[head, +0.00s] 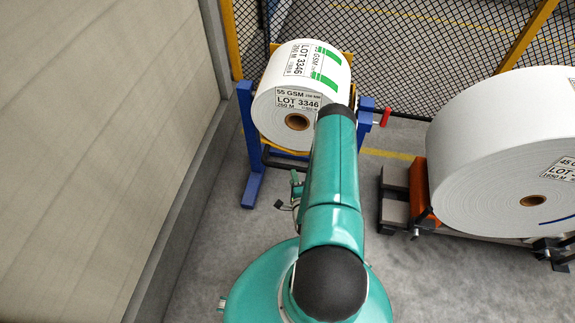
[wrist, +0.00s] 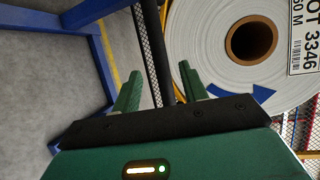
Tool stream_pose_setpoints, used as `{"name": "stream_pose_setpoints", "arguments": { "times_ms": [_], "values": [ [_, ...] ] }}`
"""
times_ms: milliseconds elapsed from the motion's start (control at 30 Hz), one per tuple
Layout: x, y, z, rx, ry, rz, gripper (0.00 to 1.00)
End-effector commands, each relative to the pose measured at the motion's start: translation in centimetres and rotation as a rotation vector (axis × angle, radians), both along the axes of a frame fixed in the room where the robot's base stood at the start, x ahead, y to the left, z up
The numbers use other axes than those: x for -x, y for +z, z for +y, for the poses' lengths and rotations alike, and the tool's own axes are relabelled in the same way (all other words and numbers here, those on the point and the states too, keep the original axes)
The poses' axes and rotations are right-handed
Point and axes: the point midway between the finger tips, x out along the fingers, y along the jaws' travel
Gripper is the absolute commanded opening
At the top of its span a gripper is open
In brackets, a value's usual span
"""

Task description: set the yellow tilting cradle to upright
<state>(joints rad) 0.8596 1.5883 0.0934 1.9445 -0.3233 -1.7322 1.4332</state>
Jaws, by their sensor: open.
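The yellow tilting cradle (head: 351,88) shows in the head view as narrow yellow parts around a white roll (head: 275,75), between the legs of a blue stand (head: 246,130). The roll rests in it with its cored end face turned toward me. A dark bar (head: 283,163) juts out below the roll. In the wrist view my gripper (wrist: 158,82) is open, its green fingers apart. A black bar (wrist: 154,45) runs between the fingers in the picture; I cannot tell whether they touch it. The roll's end face (wrist: 205,60) is close on the right. My arm hides the gripper in the head view.
A larger white roll (head: 490,140) lies on a low carriage with an orange block (head: 418,185) at the right. A red handle (head: 386,117) sticks out right of the stand. A pale wall (head: 100,150) is on the left, mesh fencing (head: 400,50) behind. Some floor is clear between.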

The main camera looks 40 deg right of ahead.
Motion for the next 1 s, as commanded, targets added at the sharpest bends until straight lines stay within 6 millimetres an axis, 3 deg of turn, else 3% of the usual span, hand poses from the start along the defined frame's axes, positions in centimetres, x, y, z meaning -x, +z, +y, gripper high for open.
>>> {"name": "stream_pose_setpoints", "arguments": {
  "times_ms": [400, 600, 833, 1000],
  "values": [
    [-6.7, -1.4, -3.3, 0.001, 0.003, -0.001, 0.43],
    [-7.9, -1.6, -3.9, -0.001, 0.003, 0.001, 0.43],
    [-7.9, -1.6, -3.9, -0.001, 0.003, 0.002, 0.43],
    [-7.9, -1.6, -3.9, -0.001, 0.003, 0.002, 0.12]
  ]
}}
